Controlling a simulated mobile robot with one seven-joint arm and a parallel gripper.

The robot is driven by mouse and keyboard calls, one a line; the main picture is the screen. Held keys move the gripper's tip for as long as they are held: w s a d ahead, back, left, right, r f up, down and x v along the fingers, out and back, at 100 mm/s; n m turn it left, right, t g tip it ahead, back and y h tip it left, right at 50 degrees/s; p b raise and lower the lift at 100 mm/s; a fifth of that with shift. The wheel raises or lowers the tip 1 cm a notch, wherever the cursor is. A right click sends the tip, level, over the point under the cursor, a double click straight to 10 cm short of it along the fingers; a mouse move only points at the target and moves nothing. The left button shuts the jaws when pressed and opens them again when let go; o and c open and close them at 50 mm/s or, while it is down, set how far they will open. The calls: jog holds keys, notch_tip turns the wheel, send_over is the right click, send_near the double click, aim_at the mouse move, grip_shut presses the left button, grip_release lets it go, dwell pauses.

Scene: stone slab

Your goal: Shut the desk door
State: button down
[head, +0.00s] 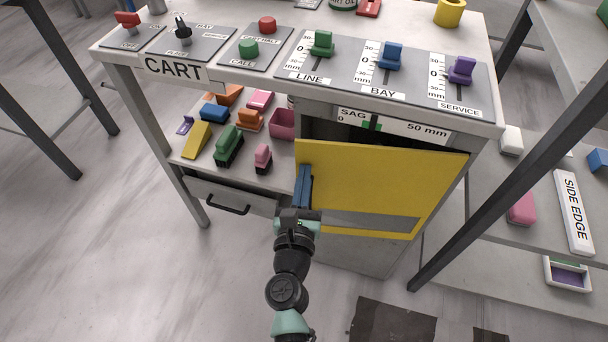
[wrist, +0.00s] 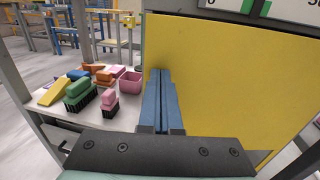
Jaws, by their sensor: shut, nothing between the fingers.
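The desk door is a yellow panel (head: 375,180) at the right side of the white desk (head: 262,88). It stands ajar, with a dark gap showing along its top and the cabinet inside behind it. My gripper (head: 305,170) is in front of the door near its left edge, with its blue fingers together and empty. In the wrist view the fingers (wrist: 160,78) point at the door's left part, and the yellow panel (wrist: 225,85) fills the right side. I cannot tell whether the fingertips touch the door.
A shelf left of the door holds several brushes and blocks, including a green brush (head: 228,142) and a pink bin (head: 282,122). A drawer (head: 232,196) is below it. A side rack with a pink block (head: 521,207) stands right. Open floor lies to the left.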

aim_at(303, 160)
jog(key=w+h, duration=0.1)
jog(key=w, duration=0.1)
jog(key=w+m+h, duration=0.1)
jog(key=w, duration=0.1)
jog(key=w+m+h, duration=0.1)
jog(key=shift+w+d+g, duration=0.25)
jog(key=shift+w+g, duration=0.05)
jog(key=shift+w, duration=0.1)
jog(key=shift+w+h+b, duration=0.2)
jog(key=shift+h+b, duration=0.1)
jog(key=shift+d+r+m, duration=0.1)
jog(key=shift+r+m, duration=0.2)
